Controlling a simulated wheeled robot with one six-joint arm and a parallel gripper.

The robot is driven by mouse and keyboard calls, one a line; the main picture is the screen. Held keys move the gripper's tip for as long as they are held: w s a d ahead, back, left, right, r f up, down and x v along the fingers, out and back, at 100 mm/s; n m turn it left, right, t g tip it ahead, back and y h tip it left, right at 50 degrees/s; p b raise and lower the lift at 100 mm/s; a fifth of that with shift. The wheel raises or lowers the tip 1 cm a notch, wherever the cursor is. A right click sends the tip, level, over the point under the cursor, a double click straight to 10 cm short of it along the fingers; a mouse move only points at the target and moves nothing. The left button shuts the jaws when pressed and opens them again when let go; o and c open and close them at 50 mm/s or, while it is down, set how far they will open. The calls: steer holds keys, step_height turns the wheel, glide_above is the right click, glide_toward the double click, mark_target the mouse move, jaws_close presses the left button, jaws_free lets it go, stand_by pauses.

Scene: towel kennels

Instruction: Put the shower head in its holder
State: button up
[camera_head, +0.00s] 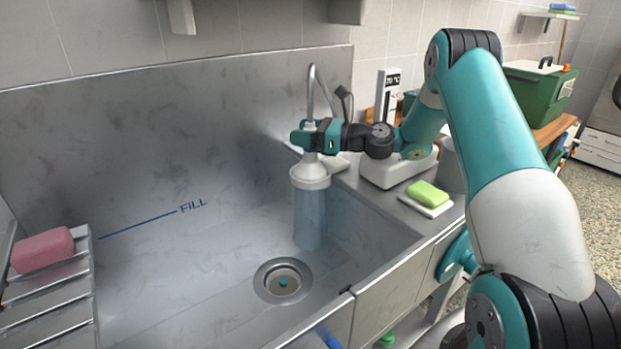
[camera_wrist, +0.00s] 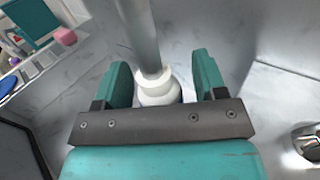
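The white shower head (camera_head: 310,174) hangs face down over the sink (camera_head: 235,180), below a curved metal pipe or hose (camera_head: 312,80). A pale blue see-through column, like running water, stands beneath it. My gripper (camera_head: 315,136) is at its neck, one finger on each side. In the wrist view the white neck (camera_wrist: 158,88) sits between the teal fingers of my gripper (camera_wrist: 160,82), with a visible gap on the right; the gripper looks open. A dark hooked part (camera_head: 345,97) behind the pipe may be the holder; I cannot tell.
A pink sponge (camera_head: 43,249) lies on a slatted rack at the left. A green soap bar (camera_head: 427,193) on a white dish sits on the right ledge. The drain (camera_head: 283,281) and FILL line are in the sink. A green box (camera_head: 540,95) stands at the back right.

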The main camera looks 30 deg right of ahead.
steer(key=shift+f, duration=0.15)
step_height(320, 180, up, 19)
steer(key=p, duration=1.9)
steer(key=s+a+p, duration=0.1)
steer(key=s+a, duration=0.1)
steer(key=a, duration=1)
steer(key=s+a+p, duration=0.1)
steer(key=s+a, duration=0.2)
steer(key=a, duration=0.8)
steer(key=shift+a+f, duration=0.15)
steer(key=shift+a, duration=0.2)
